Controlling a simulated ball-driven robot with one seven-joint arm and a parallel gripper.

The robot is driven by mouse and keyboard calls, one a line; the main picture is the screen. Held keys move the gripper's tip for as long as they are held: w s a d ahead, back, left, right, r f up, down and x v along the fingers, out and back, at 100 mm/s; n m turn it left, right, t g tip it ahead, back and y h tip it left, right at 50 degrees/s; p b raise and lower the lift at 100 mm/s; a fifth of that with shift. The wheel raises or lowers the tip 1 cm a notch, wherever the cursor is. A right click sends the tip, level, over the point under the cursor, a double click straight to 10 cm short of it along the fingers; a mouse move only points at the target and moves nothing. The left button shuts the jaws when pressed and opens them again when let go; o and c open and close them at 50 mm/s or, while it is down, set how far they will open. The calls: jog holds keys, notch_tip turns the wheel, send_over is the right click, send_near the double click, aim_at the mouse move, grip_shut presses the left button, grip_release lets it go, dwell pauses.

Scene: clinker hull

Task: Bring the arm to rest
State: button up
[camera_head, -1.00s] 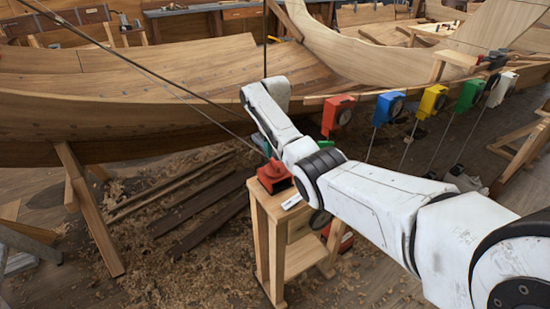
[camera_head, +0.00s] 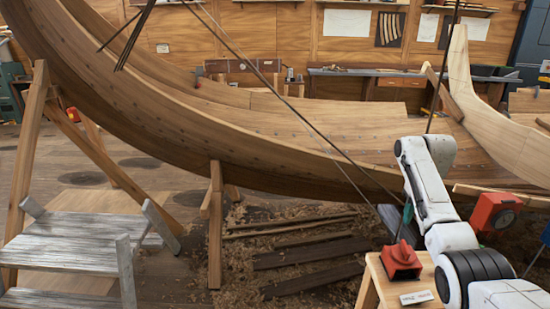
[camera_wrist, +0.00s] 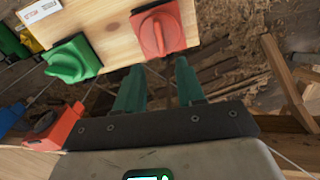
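My white arm (camera_head: 432,190) reaches in from the lower right in the head view, bent at its elbow, its far end pointing down beside a small wooden stand. My gripper (camera_wrist: 158,78) shows in the wrist view as two green fingers, apart, with nothing between them. In the head view it is mostly hidden behind the arm. The fingers are close to a red block with a raised handle (camera_wrist: 162,30), which sits on the stand's top; I cannot tell whether they touch it. The same red block (camera_head: 402,262) shows in the head view.
The wooden stand (camera_head: 372,285) also bears a green handled block (camera_wrist: 72,60) and a white label (camera_head: 416,297). A red box (camera_head: 494,212) hangs by the clinker hull (camera_head: 290,150). A grey stepped bench (camera_head: 75,240) stands left. Planks and shavings cover the floor between.

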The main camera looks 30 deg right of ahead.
jog(key=s+a+f+n, duration=0.1)
jog(key=a+f+n, duration=0.1)
jog(key=a+f, duration=0.85)
jog(key=a+f+n, duration=0.2)
jog(key=a+f, duration=0.5)
jog(key=a, duration=0.7)
jog(key=s+a+n, duration=0.1)
jog(key=s+a, duration=0.6)
jog(key=s, duration=0.5)
jog(key=s+a+f+n+t, duration=0.1)
jog(key=s+a+n, duration=0.1)
jog(key=s+a, duration=0.6)
jog(key=s, duration=0.4)
jog(key=shift+a, duration=0.3)
